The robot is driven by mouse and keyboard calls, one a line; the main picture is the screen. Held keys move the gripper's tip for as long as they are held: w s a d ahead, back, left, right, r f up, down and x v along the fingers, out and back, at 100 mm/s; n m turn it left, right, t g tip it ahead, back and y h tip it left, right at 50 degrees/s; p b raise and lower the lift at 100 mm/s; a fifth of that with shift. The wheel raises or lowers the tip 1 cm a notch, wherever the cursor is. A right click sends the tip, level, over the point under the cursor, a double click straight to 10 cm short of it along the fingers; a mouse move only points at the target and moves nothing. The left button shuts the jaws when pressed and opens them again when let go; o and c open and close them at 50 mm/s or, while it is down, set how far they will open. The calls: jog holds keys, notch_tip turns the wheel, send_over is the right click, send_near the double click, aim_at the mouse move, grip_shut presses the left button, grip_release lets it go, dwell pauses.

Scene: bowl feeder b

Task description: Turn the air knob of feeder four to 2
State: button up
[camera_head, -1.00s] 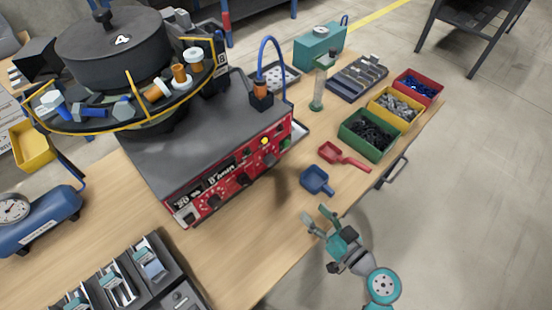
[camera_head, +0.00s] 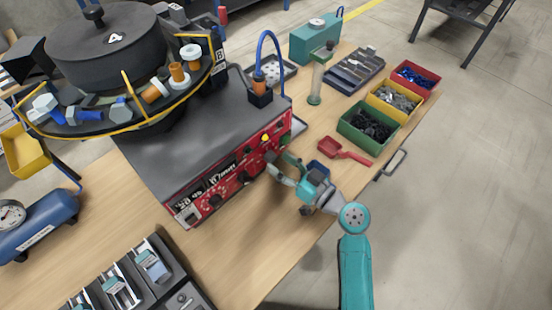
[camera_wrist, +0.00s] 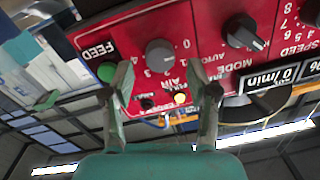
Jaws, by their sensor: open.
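The feeder's red control panel (camera_head: 225,175) is on the front of the grey base under the black bowl (camera_head: 108,45), whose lid mark I cannot firmly read. In the wrist view the panel appears upside down. The grey air knob (camera_wrist: 160,55) sits there with AIR lettering and numbers around it; its exact setting is unclear. My gripper (camera_head: 275,166) is open in front of the panel's right part. In the wrist view my gripper (camera_wrist: 166,84) has a fingertip on either side of the knob's area, apart from the knob, with nothing held.

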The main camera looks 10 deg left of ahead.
jog(key=shift+x, duration=1.15)
grip_shut()
